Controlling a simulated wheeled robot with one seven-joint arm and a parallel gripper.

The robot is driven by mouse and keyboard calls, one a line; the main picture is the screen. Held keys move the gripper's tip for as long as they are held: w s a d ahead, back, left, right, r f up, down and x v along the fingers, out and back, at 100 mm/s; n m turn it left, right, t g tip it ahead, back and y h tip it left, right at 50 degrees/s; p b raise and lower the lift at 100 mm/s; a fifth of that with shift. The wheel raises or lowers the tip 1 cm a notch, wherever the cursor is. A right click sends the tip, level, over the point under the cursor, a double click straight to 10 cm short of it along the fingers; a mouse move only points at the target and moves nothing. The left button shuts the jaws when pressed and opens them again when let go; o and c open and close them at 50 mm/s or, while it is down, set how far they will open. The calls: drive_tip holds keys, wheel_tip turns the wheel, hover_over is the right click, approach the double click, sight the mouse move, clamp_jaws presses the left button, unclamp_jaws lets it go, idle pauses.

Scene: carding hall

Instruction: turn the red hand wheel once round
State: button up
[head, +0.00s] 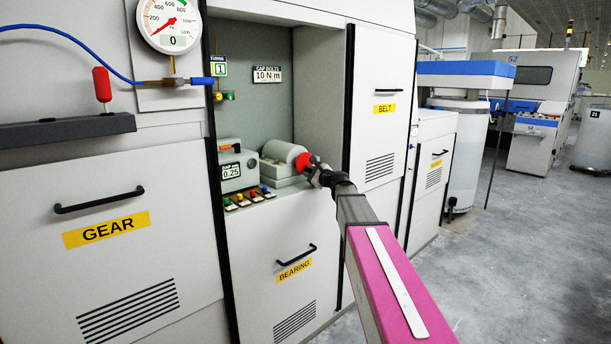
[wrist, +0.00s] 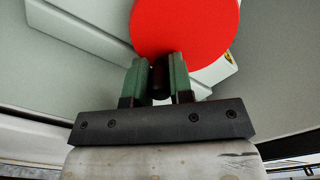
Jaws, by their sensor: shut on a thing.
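The red hand wheel (head: 303,160) sits on the end of a pale grey machine housing (head: 281,153) in the open bay. In the wrist view the wheel (wrist: 186,25) is a plain red disc filling the upper middle. My gripper (head: 313,170) is at the wheel and partly covers it in the head view. In the wrist view my gripper's two green fingers (wrist: 160,75) are shut on a dark handle (wrist: 159,84) in front of the wheel's lower edge. How the handle joins the wheel is hidden.
Several coloured buttons (head: 248,196) lie just left of the wheel, below a small box marked 0.25 (head: 236,168). The BELT door (head: 380,110) stands close at the right, and the BEARING drawer front (head: 290,285) is below. Grey floor (head: 520,250) is open at the right.

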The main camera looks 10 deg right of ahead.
drive_tip(key=o, duration=0.8)
drive_tip(key=shift+s, duration=0.1)
drive_tip(key=v, duration=0.7)
